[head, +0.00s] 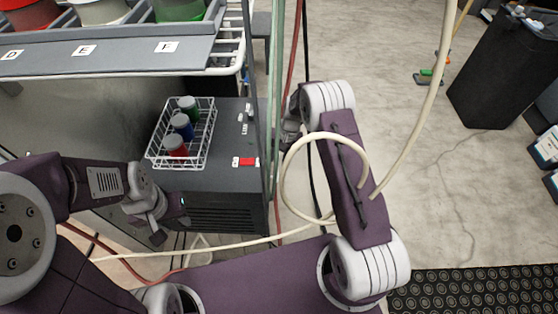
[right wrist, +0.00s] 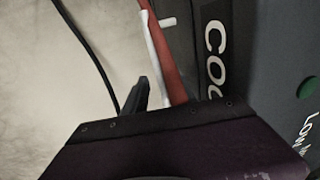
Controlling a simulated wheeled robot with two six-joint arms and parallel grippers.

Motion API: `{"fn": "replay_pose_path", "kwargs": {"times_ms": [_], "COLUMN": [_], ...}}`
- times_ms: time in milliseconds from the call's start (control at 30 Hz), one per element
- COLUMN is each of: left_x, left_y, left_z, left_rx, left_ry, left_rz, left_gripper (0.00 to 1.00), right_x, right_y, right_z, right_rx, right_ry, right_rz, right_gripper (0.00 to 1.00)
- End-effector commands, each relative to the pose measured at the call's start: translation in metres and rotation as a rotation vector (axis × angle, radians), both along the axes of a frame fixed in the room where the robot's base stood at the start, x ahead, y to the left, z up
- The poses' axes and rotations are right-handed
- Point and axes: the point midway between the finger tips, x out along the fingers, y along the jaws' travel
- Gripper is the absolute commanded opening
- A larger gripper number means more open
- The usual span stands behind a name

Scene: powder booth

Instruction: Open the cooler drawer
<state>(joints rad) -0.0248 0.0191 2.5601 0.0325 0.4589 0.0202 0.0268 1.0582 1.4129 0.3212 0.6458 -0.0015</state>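The cooler (head: 215,180) is a dark grey cabinet below the shelf, with a vented lower face. In the right wrist view, a dark panel (right wrist: 211,80) shows the white letters "COO", cut off by my wrist. A pale upright bar with a short peg (right wrist: 155,50) stands left of it; I cannot tell whether it is a handle. No drawer gap shows. My left gripper (head: 168,222) is empty by the cooler's front left, its fingers apart. My right gripper (head: 290,122) is by the cooler's right side, mostly hidden by hoses and my arm; one dark finger (right wrist: 141,95) shows in the wrist view.
A wire basket (head: 152,155) with green, blue and red jars stands on the cooler top, near a red switch (head: 245,161). Red, green and pale hoses (head: 277,60) hang between the cooler and my right arm.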

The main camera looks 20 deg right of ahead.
Motion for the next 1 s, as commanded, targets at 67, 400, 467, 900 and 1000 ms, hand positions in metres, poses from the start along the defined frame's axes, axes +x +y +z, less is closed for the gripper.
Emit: {"fn": "replay_pose_path", "kwargs": {"times_ms": [67,400,467,900,1000], "left_x": [0.0000,0.0001,0.0001,0.0001,0.0001], "left_y": [0.0000,0.0000,0.0000,0.0000,0.0000], "left_z": [0.0006,0.0012,0.0012,0.0012,0.0012], "left_rx": [0.000,0.000,0.000,0.000,0.000], "left_ry": [0.000,0.000,0.000,0.000,0.000], "left_rz": [0.000,0.000,0.000,0.000,0.000], "left_gripper": [0.36,0.36,0.36,0.36,0.36], "right_x": [0.0003,0.0001,0.0001,0.0001,0.0001], "right_y": [0.0002,0.0000,0.0000,-0.0001,-0.0001], "right_z": [0.0006,0.0012,0.0013,0.0013,0.0013], "right_rx": [0.000,0.000,0.000,0.000,0.000], "right_ry": [-0.001,0.000,-0.001,0.000,0.000], "right_rz": [0.000,0.000,0.000,0.000,0.000], "right_gripper": [0.32,0.00,0.00,0.00,0.00]}}
